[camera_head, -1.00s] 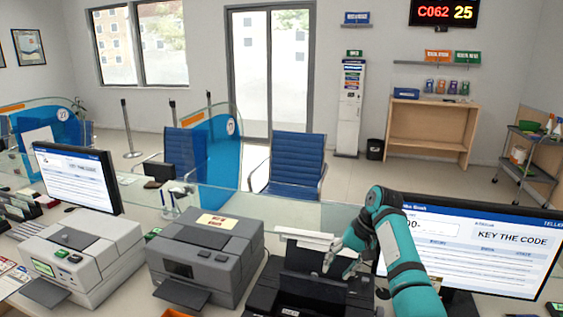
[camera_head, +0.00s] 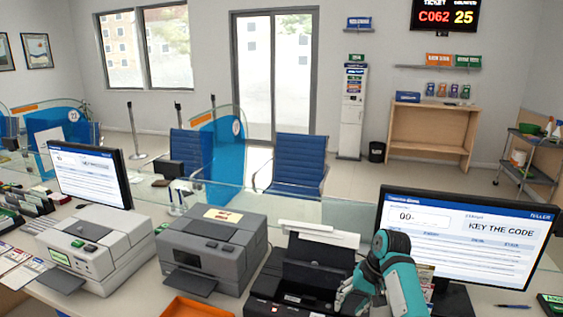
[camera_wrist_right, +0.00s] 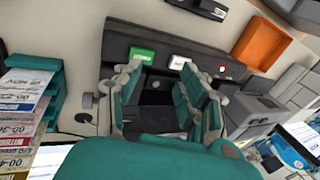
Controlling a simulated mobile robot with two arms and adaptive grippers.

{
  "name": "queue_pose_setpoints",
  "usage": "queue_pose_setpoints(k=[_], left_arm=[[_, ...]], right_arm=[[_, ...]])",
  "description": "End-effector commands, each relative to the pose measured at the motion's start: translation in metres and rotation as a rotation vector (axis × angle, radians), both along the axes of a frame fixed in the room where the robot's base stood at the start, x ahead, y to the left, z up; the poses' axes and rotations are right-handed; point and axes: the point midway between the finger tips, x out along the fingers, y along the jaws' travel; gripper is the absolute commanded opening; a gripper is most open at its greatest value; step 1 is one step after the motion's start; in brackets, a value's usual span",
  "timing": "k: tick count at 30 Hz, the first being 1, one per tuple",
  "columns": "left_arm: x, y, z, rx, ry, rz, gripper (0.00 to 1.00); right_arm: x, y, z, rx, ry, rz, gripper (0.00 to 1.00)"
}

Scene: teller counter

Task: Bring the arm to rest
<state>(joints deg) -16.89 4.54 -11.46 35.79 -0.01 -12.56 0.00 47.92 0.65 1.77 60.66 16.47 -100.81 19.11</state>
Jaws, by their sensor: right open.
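My right arm, teal and grey, comes in from the bottom of the head view. Its gripper (camera_head: 350,297) is at the right front of a black printer (camera_head: 310,268) with a raised rear tray. In the right wrist view the gripper's two fingers (camera_wrist_right: 158,82) are apart with nothing held between them. Beyond the fingertips lies a dark panel (camera_wrist_right: 205,66) with a green label, a white piece and a red dot. I cannot tell whether the gripper touches the printer. My left gripper is not in view.
A large monitor (camera_head: 465,238) stands right of the arm, reading "KEY THE CODE". A grey printer (camera_head: 212,250) and a light grey machine (camera_head: 95,250) stand to the left. An orange tray (camera_head: 197,307) lies at the front; it also shows in the wrist view (camera_wrist_right: 262,45). A pen (camera_head: 512,306) lies at right.

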Motion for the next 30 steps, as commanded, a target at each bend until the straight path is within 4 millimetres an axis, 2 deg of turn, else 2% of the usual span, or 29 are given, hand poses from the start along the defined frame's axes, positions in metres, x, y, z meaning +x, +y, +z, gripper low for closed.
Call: queue_pose_setpoints(k=[1,5,8,12,14,15,18,21,24,30], left_arm=[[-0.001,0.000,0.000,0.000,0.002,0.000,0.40],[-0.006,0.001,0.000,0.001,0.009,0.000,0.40],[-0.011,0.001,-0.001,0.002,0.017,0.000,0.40],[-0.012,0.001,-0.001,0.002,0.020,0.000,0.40],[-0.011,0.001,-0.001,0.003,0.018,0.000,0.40],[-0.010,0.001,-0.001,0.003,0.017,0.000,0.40],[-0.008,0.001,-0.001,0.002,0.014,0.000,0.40],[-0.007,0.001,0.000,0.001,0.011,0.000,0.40],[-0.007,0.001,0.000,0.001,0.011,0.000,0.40],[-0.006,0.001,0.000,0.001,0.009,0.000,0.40]], right_arm=[[-0.009,-0.004,-0.014,-0.016,-0.003,0.004,0.41],[-0.036,-0.013,-0.046,-0.063,-0.025,0.024,0.41],[-0.068,-0.021,-0.074,-0.111,-0.046,0.051,0.41],[-0.135,-0.031,-0.112,-0.194,-0.085,0.116,0.41],[-0.166,-0.034,-0.122,-0.227,-0.104,0.147,0.41],[-0.188,-0.035,-0.126,-0.247,-0.115,0.171,0.41],[-0.238,-0.035,-0.130,-0.288,-0.145,0.227,0.41],[-0.275,-0.035,-0.126,-0.316,-0.169,0.270,0.41],[-0.303,-0.033,-0.120,-0.333,-0.187,0.304,0.41],[-0.346,-0.031,-0.104,-0.353,-0.213,0.354,0.41]])
